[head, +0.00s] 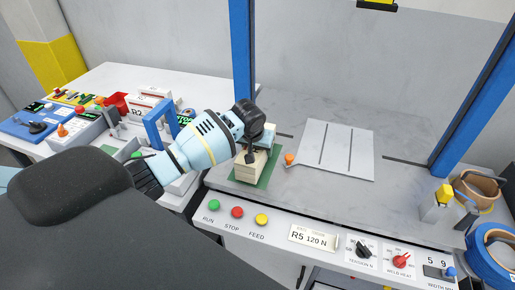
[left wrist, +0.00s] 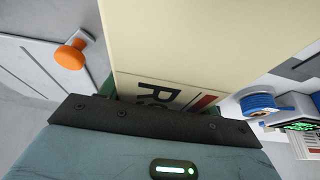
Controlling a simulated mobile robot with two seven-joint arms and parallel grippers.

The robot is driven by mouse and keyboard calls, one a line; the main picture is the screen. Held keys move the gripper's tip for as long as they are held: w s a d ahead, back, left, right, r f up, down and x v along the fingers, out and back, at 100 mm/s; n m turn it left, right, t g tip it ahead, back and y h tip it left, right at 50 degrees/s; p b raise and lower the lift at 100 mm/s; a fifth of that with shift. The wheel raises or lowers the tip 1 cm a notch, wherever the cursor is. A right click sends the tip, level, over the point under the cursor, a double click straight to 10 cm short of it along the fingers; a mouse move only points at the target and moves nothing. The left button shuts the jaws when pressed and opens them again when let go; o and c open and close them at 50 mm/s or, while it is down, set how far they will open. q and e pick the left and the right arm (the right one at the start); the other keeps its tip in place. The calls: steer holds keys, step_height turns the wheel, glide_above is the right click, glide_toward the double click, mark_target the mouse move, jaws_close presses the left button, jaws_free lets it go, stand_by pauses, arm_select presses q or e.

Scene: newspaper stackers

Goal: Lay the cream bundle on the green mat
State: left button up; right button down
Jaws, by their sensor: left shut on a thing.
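The cream bundle (head: 251,166) is a block of stacked cream sheets, over the green mat (head: 270,166) on the grey bench. The mat shows around its sides; I cannot tell if the bundle rests on it or is just above. My left gripper (head: 252,148) is shut on the bundle from above, and its dark body hides part of the bundle's top. In the left wrist view the cream bundle (left wrist: 210,45) fills the upper middle, with a printed label partly covered by my gripper. My right gripper is in no view.
A light grey grooved plate (head: 335,150) with an orange knob (head: 289,158) lies just right of the mat. Blue posts (head: 242,50) rise behind and at right (head: 478,90). A button panel (head: 237,212) runs along the front. Tape rolls (head: 478,188) sit at the right.

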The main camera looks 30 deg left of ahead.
mark_target(257, 150)
arm_select(q)
steer(key=shift+w+f, duration=0.1)
steer(key=shift+f, duration=0.3)
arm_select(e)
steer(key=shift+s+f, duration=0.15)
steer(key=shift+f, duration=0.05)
arm_select(q)
steer(key=o, duration=1.7)
steer(key=shift+o, duration=0.7)
steer(key=shift+s+f, duration=0.2)
steer(key=shift+f, duration=0.05)
steer(key=p+v, duration=0.1)
steer(key=v, duration=0.5)
steer(key=shift+w+r, duration=0.15)
steer(key=shift+v, duration=1)
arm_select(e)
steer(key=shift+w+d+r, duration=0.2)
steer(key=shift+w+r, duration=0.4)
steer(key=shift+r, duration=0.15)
